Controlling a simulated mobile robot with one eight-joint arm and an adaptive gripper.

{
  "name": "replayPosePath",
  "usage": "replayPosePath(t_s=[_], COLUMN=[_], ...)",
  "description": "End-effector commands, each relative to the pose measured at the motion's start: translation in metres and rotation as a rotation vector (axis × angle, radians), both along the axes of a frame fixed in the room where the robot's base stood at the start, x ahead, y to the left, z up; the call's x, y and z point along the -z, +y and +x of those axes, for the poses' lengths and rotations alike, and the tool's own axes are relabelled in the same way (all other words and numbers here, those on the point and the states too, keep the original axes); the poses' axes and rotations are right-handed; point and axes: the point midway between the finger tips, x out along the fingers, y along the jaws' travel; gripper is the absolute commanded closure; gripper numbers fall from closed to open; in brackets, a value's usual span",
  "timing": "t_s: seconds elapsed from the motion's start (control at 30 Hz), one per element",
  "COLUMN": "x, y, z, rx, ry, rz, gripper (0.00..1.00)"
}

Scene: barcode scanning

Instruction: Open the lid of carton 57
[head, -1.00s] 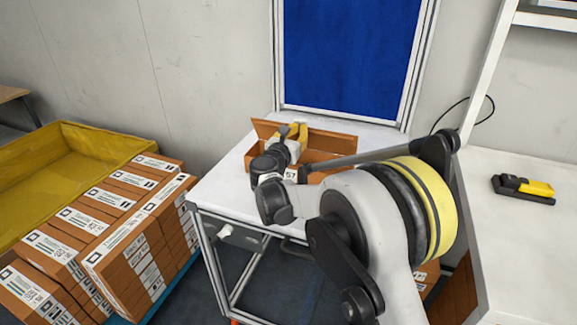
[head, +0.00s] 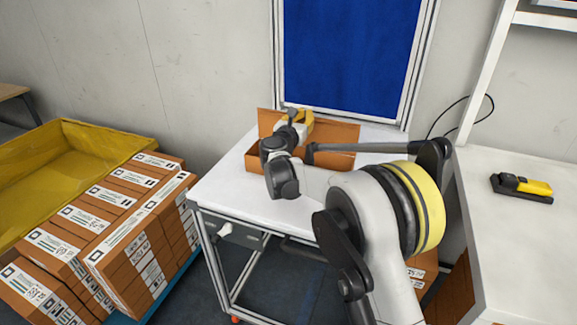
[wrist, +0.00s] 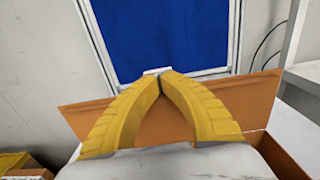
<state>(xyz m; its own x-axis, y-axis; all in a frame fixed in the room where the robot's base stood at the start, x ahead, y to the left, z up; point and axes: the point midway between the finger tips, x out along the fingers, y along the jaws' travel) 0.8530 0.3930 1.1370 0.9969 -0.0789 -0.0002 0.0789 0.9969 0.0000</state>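Carton 57 (head: 338,161) is an orange-brown box on the white-topped cart, partly hidden behind my arm. Its lid (head: 335,132) stands raised along the back edge, and the box is open at the front. The lid also shows in the wrist view (wrist: 245,103), spread behind my fingers. In the head view my gripper (head: 298,121) is above the carton.
The cart's white top (head: 225,195) is clear at the front left. Stacked labelled cartons (head: 120,235) and a yellow bin (head: 75,150) stand at left. A yellow-black scanner (head: 522,187) lies on the right table. A blue panel (head: 350,50) rises behind the cart.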

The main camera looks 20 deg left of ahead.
Motion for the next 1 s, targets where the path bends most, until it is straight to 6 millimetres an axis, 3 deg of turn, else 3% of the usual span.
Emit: replayPosePath(t_s=[0.53, 1.0], x=[-0.002, -0.002], y=[-0.003, -0.002], z=[0.034, 0.034], rx=[0.000, -0.001], ry=[0.000, 0.000], rz=[0.000, 0.000], gripper=[1.00, 1.00])
